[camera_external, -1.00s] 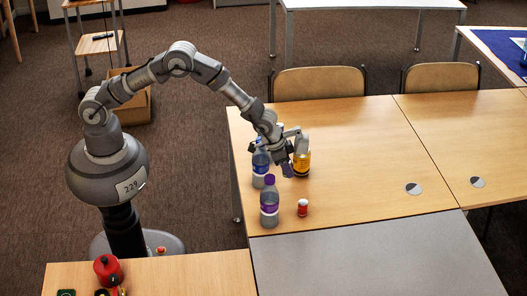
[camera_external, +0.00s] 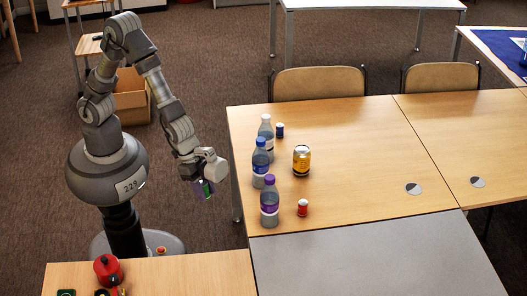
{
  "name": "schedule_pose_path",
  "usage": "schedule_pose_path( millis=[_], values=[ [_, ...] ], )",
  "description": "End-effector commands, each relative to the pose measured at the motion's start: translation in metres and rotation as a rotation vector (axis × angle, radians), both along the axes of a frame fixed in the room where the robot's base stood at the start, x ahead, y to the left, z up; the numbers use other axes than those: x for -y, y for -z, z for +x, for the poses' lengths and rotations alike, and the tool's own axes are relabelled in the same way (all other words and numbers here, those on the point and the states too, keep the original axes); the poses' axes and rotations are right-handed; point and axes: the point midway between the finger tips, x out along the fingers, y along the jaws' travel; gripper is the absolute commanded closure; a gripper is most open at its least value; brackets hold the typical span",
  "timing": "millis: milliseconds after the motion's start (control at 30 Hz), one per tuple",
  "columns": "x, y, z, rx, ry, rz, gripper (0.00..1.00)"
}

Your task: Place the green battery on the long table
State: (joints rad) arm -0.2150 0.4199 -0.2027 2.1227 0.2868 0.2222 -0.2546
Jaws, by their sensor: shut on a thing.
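My gripper (camera_external: 204,188) hangs over the floor, left of the long table's left edge. It is shut on the green battery (camera_external: 207,188), a small green cylinder partly hidden by the fingers. The long table (camera_external: 355,135) is wood-topped and stands to the right. The battery is clear of the table.
The table's middle is largely clear. A red pot (camera_external: 107,269) stands on the near table.

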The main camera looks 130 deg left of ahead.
Motion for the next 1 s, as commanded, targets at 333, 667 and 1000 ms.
schedule_pose_path(
  millis=[333,667,1000],
  values=[
    [0.019,0.058,-0.06,-0.005,0.04,-0.001,1.0],
    [0.016,0.044,-0.064,0.006,0.034,-0.001,1.0],
    [0.041,0.012,-0.048,-0.003,0.096,0.004,1.0]
  ],
)
